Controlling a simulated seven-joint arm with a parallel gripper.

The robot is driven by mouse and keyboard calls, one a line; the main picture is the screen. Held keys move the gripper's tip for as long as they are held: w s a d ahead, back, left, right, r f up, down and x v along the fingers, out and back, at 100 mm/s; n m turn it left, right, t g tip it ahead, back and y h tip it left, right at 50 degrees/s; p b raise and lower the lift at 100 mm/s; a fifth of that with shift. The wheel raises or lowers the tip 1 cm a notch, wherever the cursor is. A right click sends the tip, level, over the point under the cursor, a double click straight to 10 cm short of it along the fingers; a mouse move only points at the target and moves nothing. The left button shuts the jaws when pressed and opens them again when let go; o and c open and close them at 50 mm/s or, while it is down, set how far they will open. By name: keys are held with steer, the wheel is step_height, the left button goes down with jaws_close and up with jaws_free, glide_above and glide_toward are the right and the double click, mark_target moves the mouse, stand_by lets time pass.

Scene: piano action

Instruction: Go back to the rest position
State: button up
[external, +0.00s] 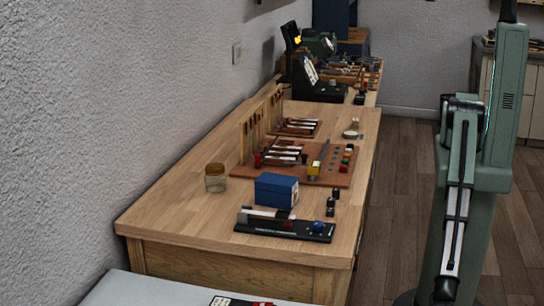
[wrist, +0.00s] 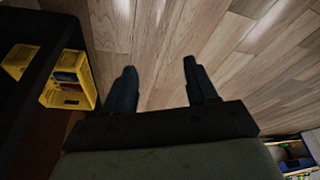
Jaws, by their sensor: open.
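My gripper (wrist: 160,75) is in the wrist view, its two dark fingers spread apart. It is open, and only wooden floor (wrist: 160,30) shows between and beyond the fingers. Nothing is held. In the external view my green arm stands at the right, beside the wooden workbench and apart from it. I cannot make out the gripper in that view.
The workbench (external: 150,213) carries a blue box (external: 276,190), a glass jar (external: 215,178), a black fixture (external: 284,226) and a brown board (external: 242,171) with parts. A yellow crate (wrist: 82,68) shows left in the wrist view. Floor (external: 395,185) beside the bench is clear.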

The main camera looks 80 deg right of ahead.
steer(key=w+d+f+m+h, duration=0.1)
steer(key=w+d+m, duration=0.2)
steer(key=w+d, duration=0.75)
steer(key=w+d+f+m+h, duration=0.1)
steer(key=w+d+m, duration=0.3)
steer(key=w+d, duration=0.7)
steer(key=w+d+f+m+h, duration=0.1)
steer(key=w+d+m, duration=0.35)
steer(key=d, duration=1.05)
steer(key=w+d+r+m+g+h, duration=0.1)
steer(key=w+d+m, duration=0.1)
steer(key=d, duration=0.9)
steer(key=s+d+r+m+g, duration=0.2)
steer(key=s+d+m, duration=0.2)
steer(key=d, duration=0.8)
steer(key=s+d+r+m+g, duration=0.2)
steer(key=s+d+m, duration=0.3)
steer(key=d, duration=0.7)
steer(key=s+r, duration=0.1)
steer(key=s, duration=0.1)
steer(key=shift+s+d+r+y, duration=0.15)
steer(key=shift+s+r+y, duration=0.15)
steer(key=shift+y, duration=0.1)
steer(key=shift+c, duration=0.4)
